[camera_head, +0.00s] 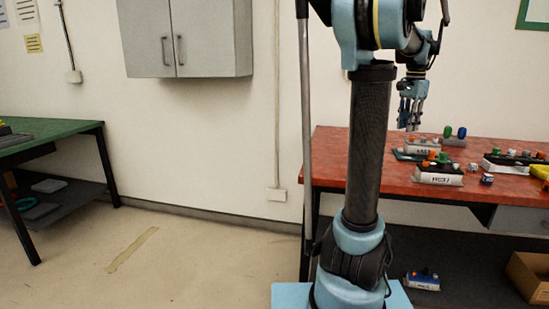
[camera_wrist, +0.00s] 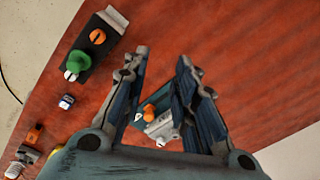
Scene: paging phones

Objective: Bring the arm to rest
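My gripper (camera_head: 410,118) hangs pointing down above the back left part of the red table (camera_head: 335,158). In the wrist view its two fingers (camera_wrist: 163,62) are apart with nothing held between them. A small unit with an orange knob (camera_wrist: 160,122) shows below, in the gap between the fingers; it seems to lie on the table, not in the grip. My arm stands bent over at the top, with its column in the middle of the head view.
Several white-fronted units with coloured knobs stand on the table, one near the front (camera_head: 438,178) and one at the right (camera_head: 513,164). A dark unit with green and orange knobs (camera_wrist: 92,48) lies left of the fingers. A grey cabinet (camera_head: 188,38) hangs on the wall.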

